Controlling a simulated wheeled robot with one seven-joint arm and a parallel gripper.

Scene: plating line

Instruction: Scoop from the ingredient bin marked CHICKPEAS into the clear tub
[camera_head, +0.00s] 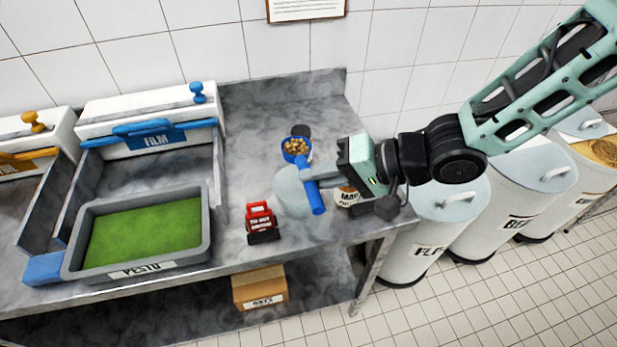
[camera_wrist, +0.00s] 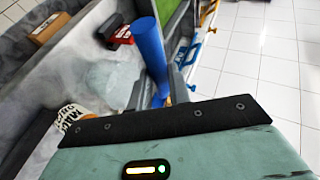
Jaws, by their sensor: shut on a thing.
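My gripper (camera_head: 322,174) is shut on the handle of a blue scoop (camera_head: 316,197) above the steel bench. In the wrist view the blue scoop handle (camera_wrist: 148,45) stands up between the fingers. The scoop's bowl, at the far end in the head view, holds tan, chickpea-like lumps (camera_head: 296,146). The clear tub (camera_head: 290,190) is on the bench, below and left of the gripper; it shows faintly in the wrist view (camera_wrist: 105,78). I see no contents in it. No bin label reading CHICKPEAS is legible.
A red device (camera_head: 262,222) stands left of the tub. A jar (camera_head: 347,196) with a partly hidden label is at the right. A grey PESTO tray (camera_head: 205,248) lies further left. Lidded white bins (camera_head: 420,235) line the floor at right; the far one shows tan contents (camera_head: 603,151).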

